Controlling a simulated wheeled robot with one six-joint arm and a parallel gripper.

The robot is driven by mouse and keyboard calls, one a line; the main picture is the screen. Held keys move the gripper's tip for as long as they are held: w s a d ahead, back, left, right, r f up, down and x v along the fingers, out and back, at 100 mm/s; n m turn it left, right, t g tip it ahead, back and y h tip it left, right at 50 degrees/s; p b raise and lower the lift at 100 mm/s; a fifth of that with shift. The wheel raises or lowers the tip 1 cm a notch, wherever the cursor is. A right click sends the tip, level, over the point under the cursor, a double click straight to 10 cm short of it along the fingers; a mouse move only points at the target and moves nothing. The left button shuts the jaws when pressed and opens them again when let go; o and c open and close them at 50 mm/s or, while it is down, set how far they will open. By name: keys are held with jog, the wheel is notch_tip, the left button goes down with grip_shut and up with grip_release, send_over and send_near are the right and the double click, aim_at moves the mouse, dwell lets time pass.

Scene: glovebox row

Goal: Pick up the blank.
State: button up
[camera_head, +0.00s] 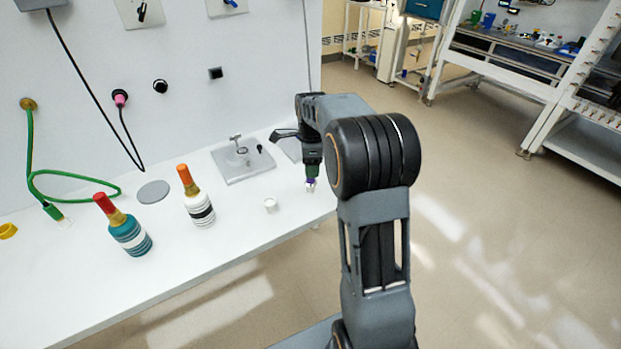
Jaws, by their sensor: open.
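I cannot tell for sure which thing is the blank. A small white cylinder (270,205) stands on the white bench top (235,240), near its front edge. It is the only small loose plain piece I can make out. My gripper (309,183) is to the right of the cylinder and apart from it, above the right part of the bench. It points down and is open. Dark green, purple and pale parts show at its lower end. They are too small to tell apart from the fingers. My arm hides part of the bench behind it.
A white-and-black bottle (200,209) and a teal bottle (131,238) stand left of the cylinder. A grey plate with a tap-like fitting (241,161) and a grey disc (154,192) are behind. A green hose (75,178) and a black cable (90,90) hang at the wall.

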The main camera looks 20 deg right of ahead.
jog(key=shift+w+f, duration=0.2)
jog(key=shift+f, duration=2.3)
jog(key=shift+c, duration=0.3)
jog(key=c, duration=1)
